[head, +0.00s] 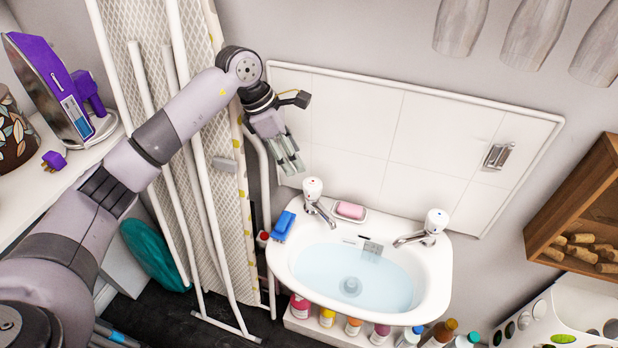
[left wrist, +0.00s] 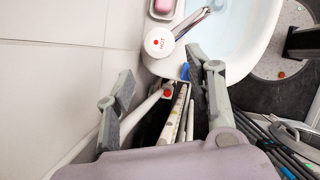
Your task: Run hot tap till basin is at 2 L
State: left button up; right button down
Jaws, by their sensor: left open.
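The white basin (head: 439,285) on the wall holds pale blue water (head: 350,278). A small grey plate (head: 371,248) shows at its back wall; I cannot read any level marks. The hot tap (head: 313,188) stands at the basin's left back corner, its white handle marked HOT in red in the left wrist view (left wrist: 158,50). No stream shows from its spout. The other tap (head: 436,222) is at the right. My left gripper (head: 292,162) is open and empty, just above and left of the hot tap handle, apart from it. My right gripper is out of view.
A pink soap (head: 350,210) sits between the taps and a blue sponge (head: 283,225) on the left rim. The ironing board (head: 215,190) stands close left of the basin. Several bottles (head: 353,326) stand below. A wooden crate (head: 578,203) is at right.

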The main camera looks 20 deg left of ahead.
aim_at(310, 183)
pick_arm(q)
jog(key=p+x, duration=0.1)
jog(key=x, duration=0.8)
jog(key=shift+d+f+p, duration=0.15)
jog(key=shift+f+p, duration=0.05)
jog(key=shift+p, duration=0.1)
jog(key=shift+w+d+f, duration=0.1)
jog(key=shift+d+f, duration=0.05)
jog(key=shift+f, duration=0.3)
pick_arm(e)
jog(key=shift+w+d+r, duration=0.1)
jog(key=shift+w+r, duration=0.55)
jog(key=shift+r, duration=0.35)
